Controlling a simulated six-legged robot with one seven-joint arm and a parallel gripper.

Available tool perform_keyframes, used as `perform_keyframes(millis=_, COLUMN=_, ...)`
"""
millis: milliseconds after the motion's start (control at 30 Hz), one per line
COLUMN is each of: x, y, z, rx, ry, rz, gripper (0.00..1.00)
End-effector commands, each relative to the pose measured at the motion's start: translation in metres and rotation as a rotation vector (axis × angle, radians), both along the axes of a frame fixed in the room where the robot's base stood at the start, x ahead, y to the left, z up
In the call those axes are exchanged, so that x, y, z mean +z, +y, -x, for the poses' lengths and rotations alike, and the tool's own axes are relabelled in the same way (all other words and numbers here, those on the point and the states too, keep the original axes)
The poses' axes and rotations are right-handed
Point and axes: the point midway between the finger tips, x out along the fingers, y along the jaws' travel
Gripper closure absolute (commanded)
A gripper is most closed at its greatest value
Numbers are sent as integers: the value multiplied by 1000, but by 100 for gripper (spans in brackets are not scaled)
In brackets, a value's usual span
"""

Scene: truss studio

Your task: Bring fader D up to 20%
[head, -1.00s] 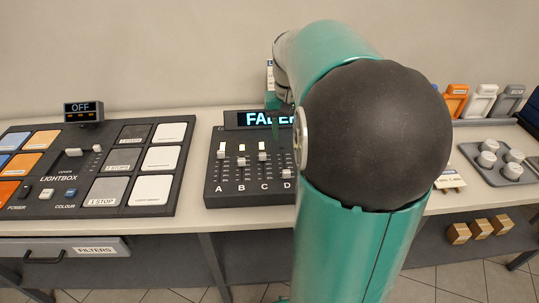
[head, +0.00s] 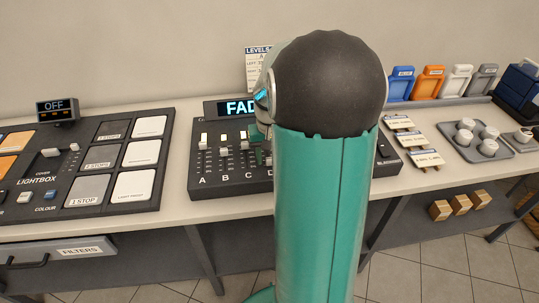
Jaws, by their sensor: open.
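The fader console (head: 196,188) is a dark box on the bench with sliders labelled A, B, C and D. Fader D (head: 268,161) is the rightmost visible slider, its pale cap low near the front, partly cut off by my arm. Faders A (head: 203,146), B (head: 223,151) and C (head: 244,146) sit higher. My gripper (head: 258,134) shows only as a small teal part over the back of the console, by the upper end of the D slot, above and behind fader D's cap. My arm hides most of it. It is open and apart from the cap.
The lightbox panel (head: 172,150) is to the left. Labelled cards (head: 412,140), a tray of grey knobs (head: 510,150) and coloured holders (head: 432,82) are to the right. Bare bench separates lightbox and console.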

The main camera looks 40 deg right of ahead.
Motion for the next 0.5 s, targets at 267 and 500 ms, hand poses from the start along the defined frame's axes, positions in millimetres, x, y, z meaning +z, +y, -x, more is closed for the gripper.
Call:
perform_keyframes(millis=267, x=-1, y=0, z=0, rx=0, ry=-1, rz=1, gripper=58)
perform_keyframes(millis=500, x=-1, y=0, z=0, rx=0, ry=-1, rz=1, gripper=100)
